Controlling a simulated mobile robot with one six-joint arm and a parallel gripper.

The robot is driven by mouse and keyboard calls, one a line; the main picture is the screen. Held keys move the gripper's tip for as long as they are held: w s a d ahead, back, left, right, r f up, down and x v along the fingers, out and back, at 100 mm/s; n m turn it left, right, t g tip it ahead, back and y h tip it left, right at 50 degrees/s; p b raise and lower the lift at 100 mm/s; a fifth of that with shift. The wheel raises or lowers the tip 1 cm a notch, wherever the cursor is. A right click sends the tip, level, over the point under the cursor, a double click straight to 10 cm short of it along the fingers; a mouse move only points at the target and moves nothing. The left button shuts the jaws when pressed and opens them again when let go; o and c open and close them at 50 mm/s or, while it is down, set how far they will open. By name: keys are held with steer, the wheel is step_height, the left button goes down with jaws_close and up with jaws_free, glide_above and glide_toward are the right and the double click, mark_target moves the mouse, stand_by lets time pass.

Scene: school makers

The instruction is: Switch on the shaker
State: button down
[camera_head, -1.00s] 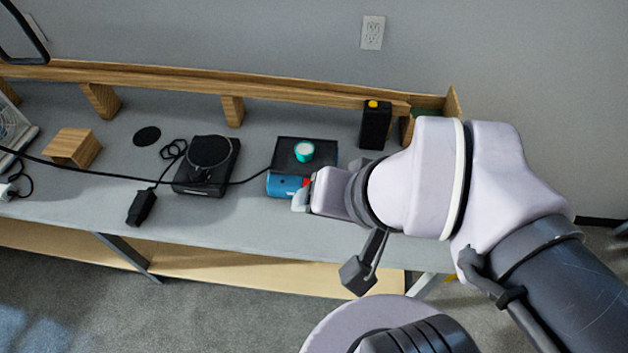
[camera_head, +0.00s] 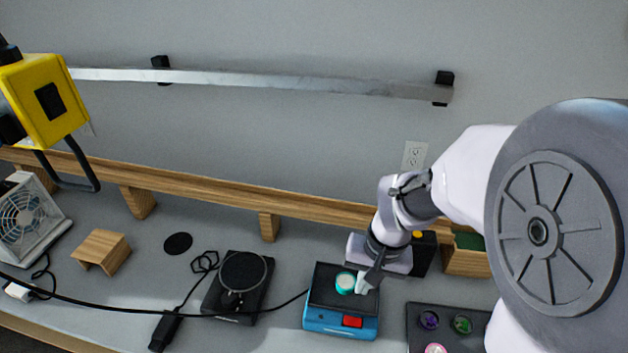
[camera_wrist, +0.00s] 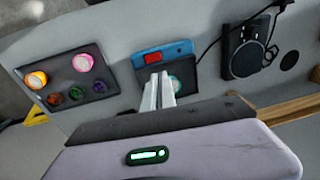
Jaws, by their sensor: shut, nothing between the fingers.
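The shaker (camera_head: 317,318) is a blue box with a black top plate, standing on the bench. A red switch (camera_head: 352,322) is on its front edge; it also shows in the wrist view (camera_wrist: 153,58). Whether the switch is on cannot be told. A teal jar with a pale top (camera_head: 345,282) stands on the black plate. My gripper (camera_head: 362,287) is shut and empty, beside the jar and behind the switch in the head view. In the wrist view its fingertips (camera_wrist: 159,75) point towards the shaker and partly cover the jar; contact cannot be told.
A black device with a round plate (camera_head: 241,272) and cables stands left of the shaker. A dark tray (camera_head: 415,320) with small coloured jars is to its right. A black box with a yellow button (camera_head: 422,258) and a wooden rail (camera_head: 215,199) are behind. Bare bench lies between.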

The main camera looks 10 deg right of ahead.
step_height(320, 180, down, 2)
steer(key=w, duration=0.2)
steer(key=b, duration=0.6)
glide_toward(347, 319)
steer(key=shift+g, duration=0.3)
steer(key=f, duration=0.6)
steer(key=shift+w+a+f, duration=0.3)
steer(key=shift+w+f, duration=0.05)
steer(key=shift+f, duration=0.05)
